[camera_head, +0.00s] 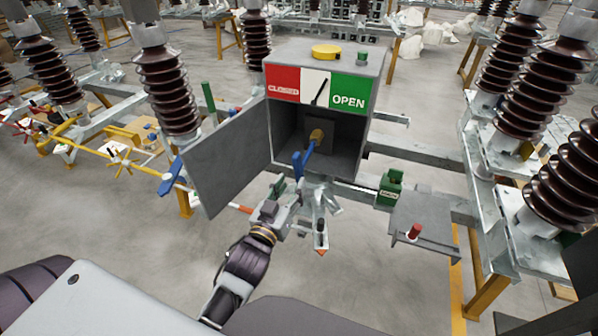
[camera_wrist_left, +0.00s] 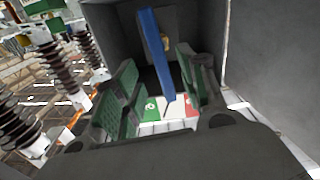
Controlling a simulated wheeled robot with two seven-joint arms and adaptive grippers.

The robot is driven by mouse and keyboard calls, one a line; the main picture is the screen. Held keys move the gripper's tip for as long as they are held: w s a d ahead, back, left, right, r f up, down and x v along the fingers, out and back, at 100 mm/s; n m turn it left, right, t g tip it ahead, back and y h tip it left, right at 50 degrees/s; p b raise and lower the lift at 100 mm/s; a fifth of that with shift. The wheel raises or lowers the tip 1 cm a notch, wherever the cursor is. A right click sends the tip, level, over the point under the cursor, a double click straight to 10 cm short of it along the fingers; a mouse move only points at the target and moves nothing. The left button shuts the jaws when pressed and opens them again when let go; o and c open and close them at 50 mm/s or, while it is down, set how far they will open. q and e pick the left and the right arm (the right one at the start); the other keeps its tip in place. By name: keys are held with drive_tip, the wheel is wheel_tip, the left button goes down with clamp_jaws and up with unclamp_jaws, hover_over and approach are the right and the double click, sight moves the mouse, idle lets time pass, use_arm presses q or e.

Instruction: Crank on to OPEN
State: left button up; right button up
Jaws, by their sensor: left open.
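A grey box (camera_head: 340,57) carries a panel with a red CLOSED field (camera_head: 283,84), a white middle and a green OPEN field (camera_head: 348,92). A black pointer (camera_head: 320,93) lies over the white middle, its upper end tilted right. Inside the open box a blue crank handle (camera_head: 298,164) hangs from a yellowish hub (camera_head: 316,136). My left gripper (camera_head: 287,187) is open just below the handle. In the left wrist view the blue handle (camera_wrist_left: 156,48) shows between the green finger pads of my left gripper (camera_wrist_left: 160,85); I cannot tell whether they touch it. My right gripper is not in view.
The box's door (camera_head: 228,158) stands open at the left, near my left arm. Brown ribbed insulators (camera_head: 166,85) stand on both sides. A green block (camera_head: 389,187) and a flat grey plate (camera_head: 424,222) sit to the right. The floor between is clear.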

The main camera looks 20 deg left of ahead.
sight(297, 175)
use_arm(q)
drive_tip(key=shift+w, duration=1.1)
drive_tip(key=shift+w+p, duration=0.3)
drive_tip(key=shift+w, duration=0.4)
drive_tip(key=shift+w+r, duration=0.1)
drive_tip(key=shift+w, duration=0.65)
drive_tip(key=shift+w+p, duration=0.45)
drive_tip(key=shift+w, duration=0.45)
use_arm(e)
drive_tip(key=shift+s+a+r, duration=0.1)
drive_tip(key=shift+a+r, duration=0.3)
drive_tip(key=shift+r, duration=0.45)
use_arm(q)
clamp_jaws()
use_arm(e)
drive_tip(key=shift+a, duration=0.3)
